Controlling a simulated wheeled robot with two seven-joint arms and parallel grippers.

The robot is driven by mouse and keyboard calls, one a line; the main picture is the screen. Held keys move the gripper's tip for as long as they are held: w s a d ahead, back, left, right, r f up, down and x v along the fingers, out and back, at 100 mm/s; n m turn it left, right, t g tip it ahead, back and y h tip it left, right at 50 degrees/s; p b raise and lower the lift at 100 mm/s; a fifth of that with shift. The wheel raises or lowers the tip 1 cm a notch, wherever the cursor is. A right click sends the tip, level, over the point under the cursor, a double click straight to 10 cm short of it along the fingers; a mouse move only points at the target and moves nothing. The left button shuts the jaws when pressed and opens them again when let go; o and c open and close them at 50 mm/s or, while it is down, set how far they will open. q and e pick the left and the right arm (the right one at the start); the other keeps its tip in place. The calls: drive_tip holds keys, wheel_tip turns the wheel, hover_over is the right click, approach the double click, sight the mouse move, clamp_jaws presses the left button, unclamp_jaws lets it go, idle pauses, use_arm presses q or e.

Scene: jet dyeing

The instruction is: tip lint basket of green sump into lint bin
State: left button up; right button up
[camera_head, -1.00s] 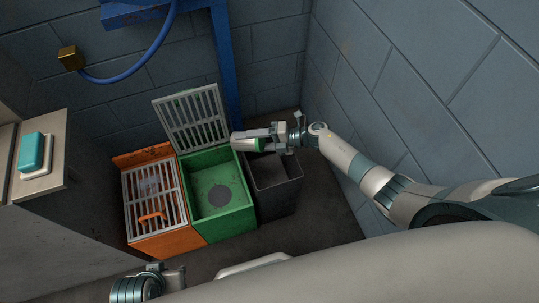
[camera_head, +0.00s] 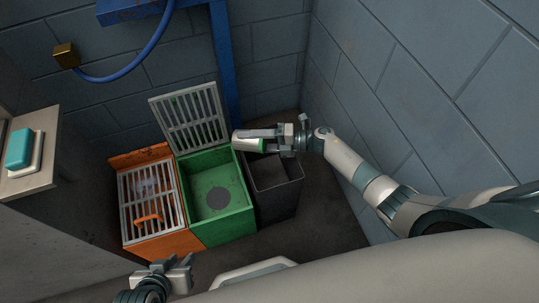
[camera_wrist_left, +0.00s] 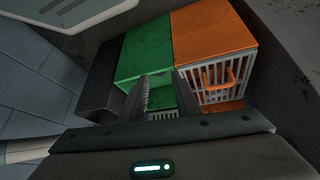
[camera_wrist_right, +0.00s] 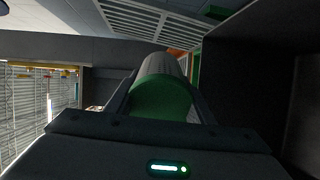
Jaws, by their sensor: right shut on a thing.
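The lint basket (camera_head: 245,145) is a pale cylinder with a green end. My right gripper (camera_head: 264,138) is shut on it and holds it on its side at the back left edge of the dark lint bin (camera_head: 291,191). In the right wrist view the basket's green end (camera_wrist_right: 161,101) faces me between the fingers; its far end is hidden. The green sump (camera_head: 222,227) stands left of the bin, its grated lid (camera_head: 190,120) raised and its inside showing a dark round patch. My left gripper (camera_head: 180,268) is empty, fingers apart, in front of the sumps.
An orange sump (camera_head: 181,238) with a closed grate and orange handle (camera_head: 149,219) adjoins the green sump. A blue post (camera_head: 225,70) stands behind. Block walls close the back and right. A cabinet with a teal button (camera_head: 20,149) stands at left.

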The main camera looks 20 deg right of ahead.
drive_tip(key=shift+d+r+y+b, duration=0.1)
drive_tip(key=shift+r+y+b, duration=0.2)
drive_tip(key=shift+b, duration=0.1)
drive_tip(key=shift+r+y+b, duration=0.3)
drive_tip(key=shift+r+b, duration=0.05)
drive_tip(key=shift+b, duration=0.05)
drive_tip(key=shift+s+d+r+t+b, duration=0.1)
drive_tip(key=shift+d+r+t+b, duration=0.05)
drive_tip(key=shift+r+t+b, duration=0.2)
drive_tip(key=shift+r+y+b, duration=0.35)
drive_tip(key=shift+y+b, duration=0.05)
drive_tip(key=shift+y, duration=0.1)
drive_tip(key=shift+d+r+b, duration=0.1)
drive_tip(key=shift+r+b, duration=0.2)
drive_tip(key=shift+b, duration=0.05)
drive_tip(key=shift+r+y, duration=0.15)
drive_tip(key=shift+y, duration=0.15)
use_arm(q)
drive_tip(key=w+d+r+t+h, duration=0.2)
drive_tip(key=w+d+r+t, duration=0.2)
drive_tip(key=w+d, duration=0.1)
drive_tip(key=shift+d+t, duration=0.35)
drive_tip(key=shift+t, duration=0.05)
use_arm(e)
drive_tip(key=shift+r, duration=0.1)
